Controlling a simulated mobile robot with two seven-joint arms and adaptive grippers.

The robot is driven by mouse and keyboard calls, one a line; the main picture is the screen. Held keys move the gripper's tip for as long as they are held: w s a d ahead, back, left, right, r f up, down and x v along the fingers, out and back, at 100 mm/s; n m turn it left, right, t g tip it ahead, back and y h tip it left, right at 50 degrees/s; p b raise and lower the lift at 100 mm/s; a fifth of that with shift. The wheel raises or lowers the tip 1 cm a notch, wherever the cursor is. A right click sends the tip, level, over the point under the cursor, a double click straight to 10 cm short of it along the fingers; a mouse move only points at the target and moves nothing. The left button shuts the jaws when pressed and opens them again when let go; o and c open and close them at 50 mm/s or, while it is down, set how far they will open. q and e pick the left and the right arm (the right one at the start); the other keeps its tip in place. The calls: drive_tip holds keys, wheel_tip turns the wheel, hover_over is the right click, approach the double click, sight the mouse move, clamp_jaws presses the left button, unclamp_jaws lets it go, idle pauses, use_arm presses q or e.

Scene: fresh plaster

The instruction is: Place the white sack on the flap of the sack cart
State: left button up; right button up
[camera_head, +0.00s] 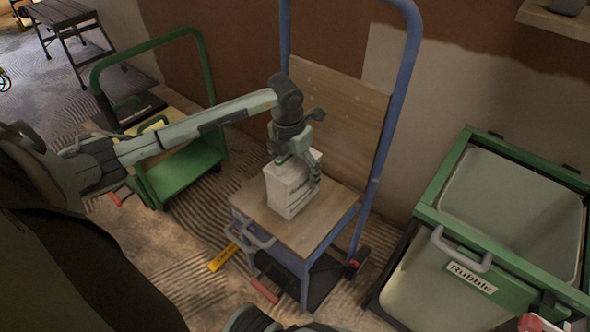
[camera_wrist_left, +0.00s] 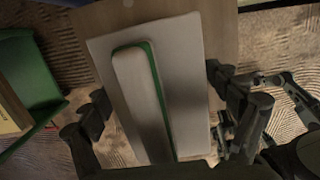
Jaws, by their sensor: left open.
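The white sack (camera_head: 283,192), a block-shaped bag with dark print, stands upright on the wooden flap (camera_head: 322,226) of the blue sack cart (camera_head: 404,100). My left gripper (camera_head: 301,172) is over the sack from above, open, with its fingers beside the sack's upper part. In the left wrist view the sack (camera_wrist_left: 189,70) shows from above with a green stripe and lies between the open fingers of the left gripper (camera_wrist_left: 165,105). I cannot tell whether the fingers touch it. Dark parts at the bottom edge of the head view may be my right arm; its jaws are not clear.
A green cart (camera_head: 182,168) stands to the left. A green-framed rubble bin (camera_head: 450,238) stands to the right. A yellow tool (camera_head: 224,257) lies on the floor before the blue cart. A step stool (camera_head: 68,22) is at the back left.

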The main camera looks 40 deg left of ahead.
use_arm(q)
drive_tip(key=shift+r, duration=0.45)
drive_tip(key=r, duration=0.3)
drive_tip(key=s+r, duration=0.1)
drive_tip(key=r, duration=0.7)
drive_tip(key=shift+s+r, duration=0.1)
drive_tip(key=shift+s, duration=0.1)
use_arm(e)
drive_tip(key=shift+r, duration=0.2)
drive_tip(key=shift+s+f, duration=0.15)
